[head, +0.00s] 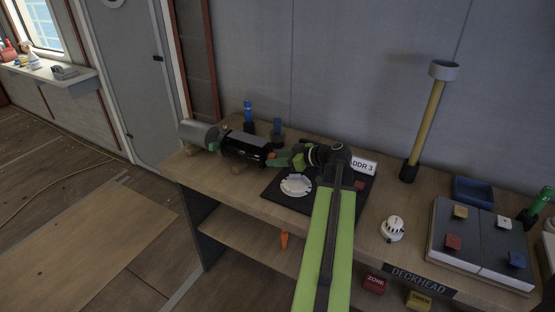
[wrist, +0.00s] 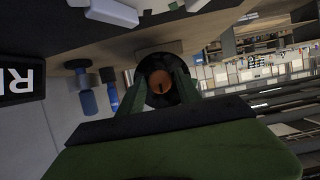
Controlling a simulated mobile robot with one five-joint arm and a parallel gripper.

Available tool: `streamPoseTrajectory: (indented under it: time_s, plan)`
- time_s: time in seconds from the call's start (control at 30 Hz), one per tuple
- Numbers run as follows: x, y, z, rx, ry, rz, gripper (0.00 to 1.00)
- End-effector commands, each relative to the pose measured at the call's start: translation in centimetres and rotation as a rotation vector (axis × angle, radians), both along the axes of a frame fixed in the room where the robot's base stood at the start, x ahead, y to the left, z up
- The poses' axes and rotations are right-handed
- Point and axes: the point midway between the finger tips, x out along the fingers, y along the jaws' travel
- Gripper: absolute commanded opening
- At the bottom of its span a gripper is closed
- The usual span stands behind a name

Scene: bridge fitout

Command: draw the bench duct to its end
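A duct-like cylinder lies along the back left of the bench, with a grey end (head: 198,133) and a black body (head: 246,146); I take this to be the bench duct. My gripper (head: 276,160) reaches left to its near end. In the wrist view, the round black end (wrist: 161,101) with an orange centre (wrist: 160,81) faces me. The two dark green fingers of my gripper (wrist: 162,76) stand on either side of the orange centre, with a gap between them. Whether they touch it, I cannot tell.
Two blue items (head: 248,113) (head: 278,127) stand behind the duct. A white ring (head: 296,185) lies on a black mat below my arm. A yellow post (head: 425,125), a white detector (head: 393,228) and a button panel (head: 470,245) are to the right.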

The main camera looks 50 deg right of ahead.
Motion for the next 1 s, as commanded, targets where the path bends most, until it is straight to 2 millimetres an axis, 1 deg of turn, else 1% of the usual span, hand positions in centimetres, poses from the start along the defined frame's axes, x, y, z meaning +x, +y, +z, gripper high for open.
streamPoseTrajectory:
  time_s: [0.03,0.2,0.3,1.0]
  plan:
    - [0.0,0.01,0.0,0.0,0.0,0.0,0.33]
    - [0.0,0.01,0.0,0.0,0.0,0.0,0.11]
    - [0.0,0.02,0.0,0.0,0.0,0.001,0.0]
    - [0.01,0.03,-0.01,-0.001,0.0,0.001,0.0]
